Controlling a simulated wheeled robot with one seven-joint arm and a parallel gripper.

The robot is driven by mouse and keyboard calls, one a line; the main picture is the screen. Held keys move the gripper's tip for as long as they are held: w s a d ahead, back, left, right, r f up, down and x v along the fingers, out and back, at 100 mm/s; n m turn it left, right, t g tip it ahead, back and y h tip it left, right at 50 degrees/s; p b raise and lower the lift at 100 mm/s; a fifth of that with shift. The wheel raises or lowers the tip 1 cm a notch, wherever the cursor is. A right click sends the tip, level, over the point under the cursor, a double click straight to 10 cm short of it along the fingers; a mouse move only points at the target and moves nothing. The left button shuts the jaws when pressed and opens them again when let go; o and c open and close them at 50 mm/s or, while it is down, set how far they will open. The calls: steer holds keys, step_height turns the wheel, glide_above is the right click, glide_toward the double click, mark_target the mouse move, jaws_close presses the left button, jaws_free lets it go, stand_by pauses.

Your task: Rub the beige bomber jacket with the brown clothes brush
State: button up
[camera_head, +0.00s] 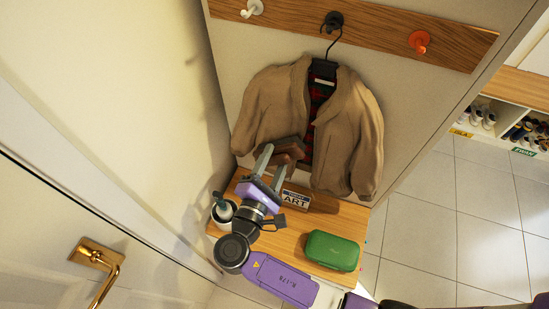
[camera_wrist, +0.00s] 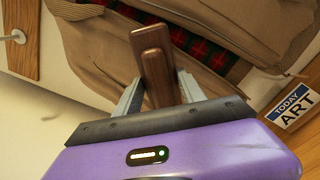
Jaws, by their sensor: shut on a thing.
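The beige bomber jacket (camera_head: 346,135) hangs on a black hanger from a dark hook, its front open over a red plaid lining. In the wrist view its cloth (camera_wrist: 215,20) fills the upper part. My gripper (camera_head: 271,162) is shut on the brown clothes brush (camera_head: 290,146), at the lower left front of the jacket. In the wrist view the brush (camera_wrist: 153,62) stands up between the two grey fingers. The brush's far end is close to the jacket. I cannot tell whether it touches the cloth.
Below the jacket a wooden bench top (camera_head: 298,249) carries a green case (camera_head: 331,250), a "TODAY ART" sign (camera_head: 295,199) and a white pot (camera_head: 223,211). A wooden rail (camera_head: 375,25) holds white and orange hooks. A door with a brass handle (camera_head: 97,258) stands left. Tiled floor is clear at right.

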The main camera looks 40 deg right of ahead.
steer(key=shift+a, duration=0.15)
steer(key=shift+p+v, duration=0.35)
steer(key=shift+v, duration=2.55)
steer(key=v, duration=0.3)
steer(key=shift+p, duration=0.3)
